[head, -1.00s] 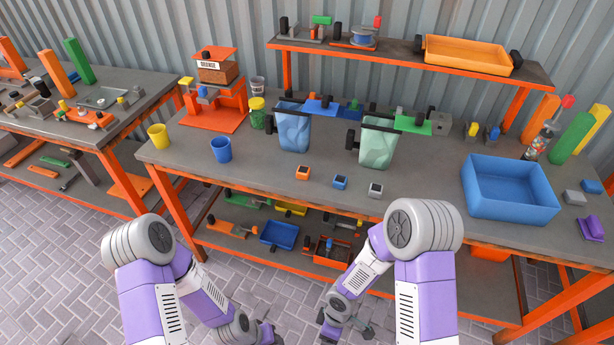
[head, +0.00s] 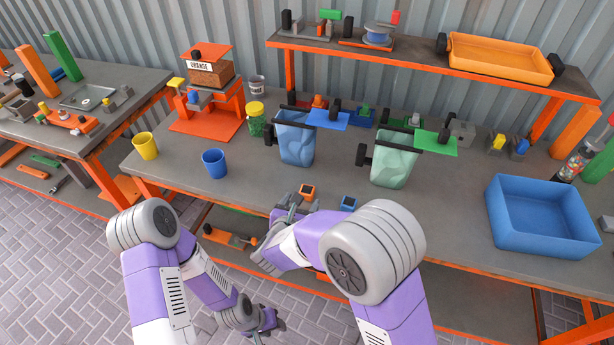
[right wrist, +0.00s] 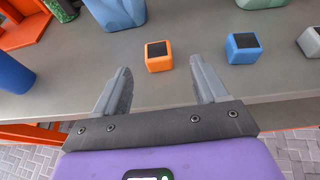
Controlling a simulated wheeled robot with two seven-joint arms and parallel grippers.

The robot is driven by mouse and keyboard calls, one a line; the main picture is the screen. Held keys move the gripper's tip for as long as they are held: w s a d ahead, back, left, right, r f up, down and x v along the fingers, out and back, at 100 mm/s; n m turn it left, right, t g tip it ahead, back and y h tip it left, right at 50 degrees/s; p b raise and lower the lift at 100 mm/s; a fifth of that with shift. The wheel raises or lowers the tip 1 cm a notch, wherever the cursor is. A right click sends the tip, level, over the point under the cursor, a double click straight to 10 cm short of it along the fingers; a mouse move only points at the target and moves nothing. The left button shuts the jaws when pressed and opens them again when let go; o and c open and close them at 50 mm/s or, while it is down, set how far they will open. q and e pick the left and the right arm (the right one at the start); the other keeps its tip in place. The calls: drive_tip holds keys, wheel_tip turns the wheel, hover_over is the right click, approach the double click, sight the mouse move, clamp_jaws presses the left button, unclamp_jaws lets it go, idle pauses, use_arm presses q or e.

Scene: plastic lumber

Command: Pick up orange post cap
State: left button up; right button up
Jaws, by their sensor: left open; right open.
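The orange post cap (head: 307,191) is a small orange cube with a dark square top. It sits on the grey table near the front edge. In the right wrist view the same orange post cap (right wrist: 158,55) lies just beyond and between the fingertips, untouched. My right gripper (right wrist: 160,82) is open and empty, with its fingers over the table's front edge. In the head view my right gripper (head: 293,205) is beside the cap, partly hidden by its arm. My left gripper (head: 272,322) hangs low in front of the table, away from the cap.
A blue post cap (head: 348,203) sits right of the orange one; a grey cap (right wrist: 310,42) lies beyond it. Behind stand a blue bin (head: 295,145) and a pale green bin (head: 393,165). A blue cup (head: 215,164) is to the left, a blue tray (head: 540,235) to the right.

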sight(305, 194)
drive_tip(key=shift+x, duration=1)
drive_tip(key=shift+w+f+b, duration=0.2)
drive_tip(key=shift+w+b, duration=0.05)
drive_tip(key=shift+b, duration=0.05)
drive_tip(key=b+x, duration=0.1)
drive_tip(key=x, duration=0.3)
drive_tip(key=shift+w+a+f, duration=0.1)
drive_tip(key=shift+w+f, duration=0.05)
drive_tip(key=shift+f, duration=0.1)
drive_tip(key=shift+w, duration=0.2)
drive_tip(key=shift+c, duration=0.4)
drive_tip(key=c, duration=1)
